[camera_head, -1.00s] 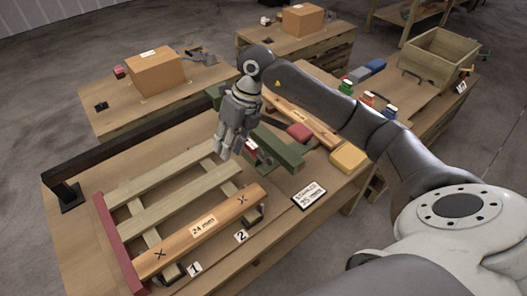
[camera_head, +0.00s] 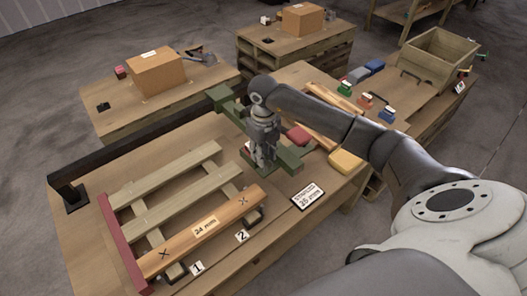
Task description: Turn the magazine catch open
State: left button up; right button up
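My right gripper (camera_head: 263,163) points down over the green bar-shaped fixture (camera_head: 288,158) on the workbench, at its near part. Its fingers hide part of that fixture, and I cannot make out the magazine catch or whether the fingers touch anything. Their opening is too small and dark to tell. The fixture's far end (camera_head: 222,97) shows behind the gripper. My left gripper is not in view.
A slatted wooden frame with a "24 mm" board (camera_head: 205,228) and a dark red end rail (camera_head: 122,244) fills the bench's left. A yellow block (camera_head: 346,161), red block (camera_head: 298,135) and 25 mm sign (camera_head: 308,196) lie to the right.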

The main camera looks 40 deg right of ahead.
jog(key=shift+f, duration=0.4)
jog(key=shift+c, duration=0.4)
grip_shut()
